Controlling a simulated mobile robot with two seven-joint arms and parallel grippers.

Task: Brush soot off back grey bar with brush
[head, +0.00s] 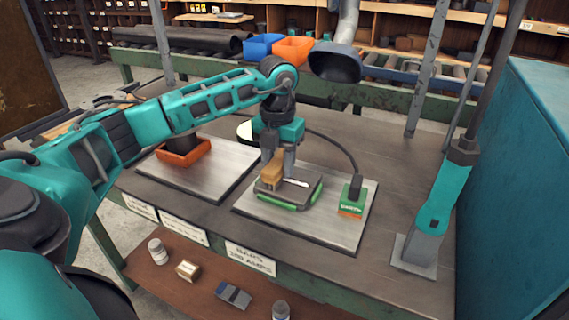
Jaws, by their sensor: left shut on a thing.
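My left gripper (279,160) comes in from the left and is shut on a tan wooden block, which looks like the brush (271,173). The brush is held low over a grey fixture with green edges (290,196) on the right metal plate. The brush's underside is hidden, so I cannot tell whether it touches the fixture. A small pale strip shows on the fixture just right of the brush. The separate grey bars and any soot are too small to make out. My right gripper is not in view.
A green and orange block (352,199) with a black cable stands right of the fixture. An orange tray (183,153) sits on the left metal plate (216,178). A teal post tool (443,195) stands at right. Blue (262,46) and orange (293,49) bins are behind.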

